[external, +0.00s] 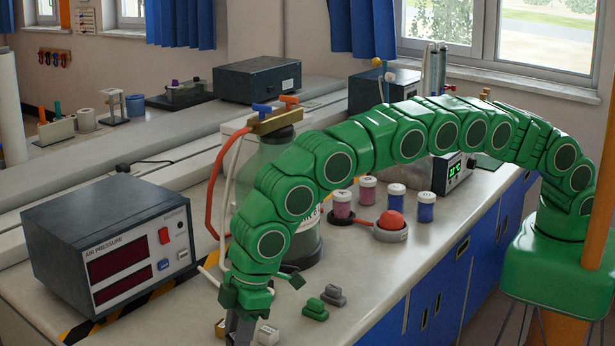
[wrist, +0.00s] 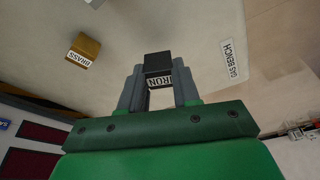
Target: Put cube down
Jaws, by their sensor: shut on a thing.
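My gripper (wrist: 158,78) is shut on a dark cube labelled IRON (wrist: 157,62), held between its two grey fingers in the wrist view. In the external view my gripper (external: 240,326) points down at the bottom edge, over the front of the bench; the iron cube cannot be made out there. Whether the cube touches the bench top is unclear. A brass cube (wrist: 84,48) lies on the bench to the left of the iron cube in the wrist view, apart from it.
The bench (external: 372,290) has a GAS BENCH label (wrist: 232,59). Green and grey weights (external: 315,309) lie right of my gripper. An air pressure box (external: 108,245) stands left, a large glass jar (external: 300,235) behind. A red-topped button (external: 391,221) and small jars stand further back.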

